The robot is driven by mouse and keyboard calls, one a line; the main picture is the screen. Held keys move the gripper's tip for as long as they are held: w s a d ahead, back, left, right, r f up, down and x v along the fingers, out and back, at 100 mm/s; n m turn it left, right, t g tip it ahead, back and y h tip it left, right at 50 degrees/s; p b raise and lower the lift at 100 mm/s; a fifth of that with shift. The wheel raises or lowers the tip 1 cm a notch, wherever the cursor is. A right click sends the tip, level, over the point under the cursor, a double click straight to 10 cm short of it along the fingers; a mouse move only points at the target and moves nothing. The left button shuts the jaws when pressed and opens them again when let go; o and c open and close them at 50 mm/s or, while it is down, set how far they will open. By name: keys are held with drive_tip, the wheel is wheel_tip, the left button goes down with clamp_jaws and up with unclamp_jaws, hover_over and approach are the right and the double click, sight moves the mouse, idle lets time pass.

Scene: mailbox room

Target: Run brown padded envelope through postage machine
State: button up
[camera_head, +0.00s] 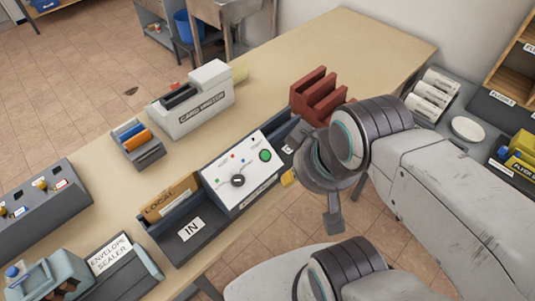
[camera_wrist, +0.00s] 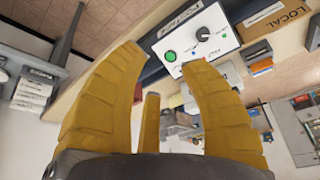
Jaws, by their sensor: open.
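The postage machine (camera_head: 236,170) stands along the table's near edge, with a white panel, a green button (camera_head: 265,155) and a black knob (camera_head: 238,180). Its IN tray (camera_head: 190,229) is at the left end. A brown flat item labelled LOCAL (camera_head: 164,202) stands upright beside the tray; I cannot tell if it is the padded envelope. My gripper (camera_head: 289,177) is by the machine's right end, mostly hidden behind my wrist. In the wrist view my gripper (camera_wrist: 163,60) has its yellow fingers spread and empty, with the panel (camera_wrist: 195,40) beyond them.
The card writer (camera_head: 195,100), a small coloured-block holder (camera_head: 137,144) and a red rack (camera_head: 319,97) stand behind the machine. An envelope sealer (camera_head: 112,262) is at the front left. The table's far right (camera_head: 350,45) is clear. Shelves and bins are at right.

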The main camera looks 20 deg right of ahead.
drive_tip(key=shift+o, duration=0.3)
clamp_jaws()
drive_tip(key=c, duration=0.8)
unclamp_jaws()
